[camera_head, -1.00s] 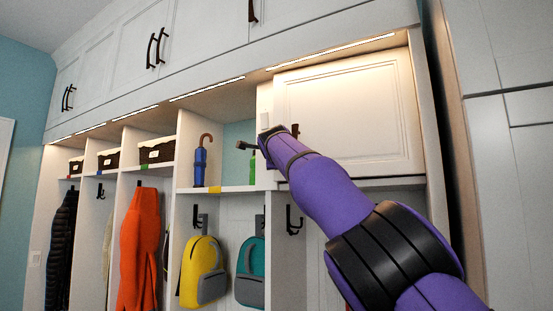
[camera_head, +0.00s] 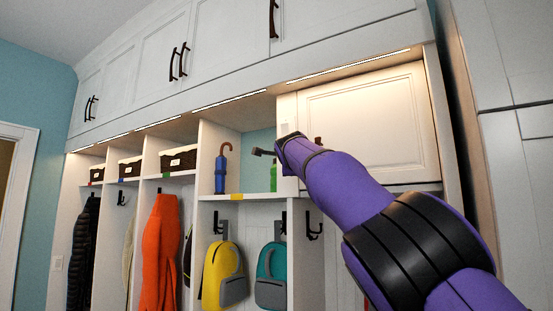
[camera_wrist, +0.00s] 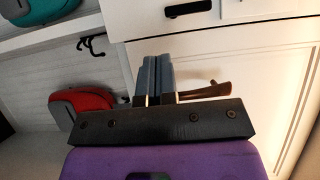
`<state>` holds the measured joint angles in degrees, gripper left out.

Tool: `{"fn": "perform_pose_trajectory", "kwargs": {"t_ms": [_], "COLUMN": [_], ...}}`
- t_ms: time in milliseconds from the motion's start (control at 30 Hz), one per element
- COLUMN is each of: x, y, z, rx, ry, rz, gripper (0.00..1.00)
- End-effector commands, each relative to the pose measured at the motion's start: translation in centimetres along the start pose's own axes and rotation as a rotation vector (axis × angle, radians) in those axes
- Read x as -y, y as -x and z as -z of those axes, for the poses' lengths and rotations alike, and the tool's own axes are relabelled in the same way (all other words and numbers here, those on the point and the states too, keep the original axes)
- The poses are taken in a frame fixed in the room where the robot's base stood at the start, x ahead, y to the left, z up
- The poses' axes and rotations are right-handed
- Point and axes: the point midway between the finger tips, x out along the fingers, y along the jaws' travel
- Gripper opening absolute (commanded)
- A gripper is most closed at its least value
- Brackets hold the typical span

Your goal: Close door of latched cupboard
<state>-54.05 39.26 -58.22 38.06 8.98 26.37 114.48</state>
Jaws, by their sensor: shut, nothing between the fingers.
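The white cupboard door (camera_head: 385,120), with a raised panel, is at the upper right of the cubbies in the head view. It looks flush or nearly flush with its frame; I cannot tell whether it is latched. A brown handle (camera_head: 318,140) shows near its left edge, partly hidden by my arm. My gripper (camera_head: 262,152) is in front of the frame at the door's left side, pointing left. In the wrist view my gripper (camera_wrist: 158,72) is shut and empty, with a brown lever handle (camera_wrist: 205,91) just beside it. I cannot tell whether they touch.
Left of the door is an open cubby with a blue umbrella (camera_head: 221,170) and a green bottle (camera_head: 273,177). Yellow (camera_head: 222,270) and teal (camera_head: 270,275) backpacks hang below. Upper cabinets (camera_head: 220,45) run above. A tall white cabinet (camera_head: 515,150) stands at the right.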

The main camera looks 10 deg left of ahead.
Motion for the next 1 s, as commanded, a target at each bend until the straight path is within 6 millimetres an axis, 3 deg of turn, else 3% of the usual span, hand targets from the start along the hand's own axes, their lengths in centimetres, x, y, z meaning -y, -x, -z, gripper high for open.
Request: {"fn": "perform_pose_trajectory", "kwargs": {"t_ms": [700,1000], "x": [0.0,0.0], "y": [6.5,7.8], "z": [-3.1,-3.6], "rx": [0.002,0.0], "ry": [-0.001,-0.001], "rz": [-0.001,0.0], "gripper": [0.0,0.0]}}
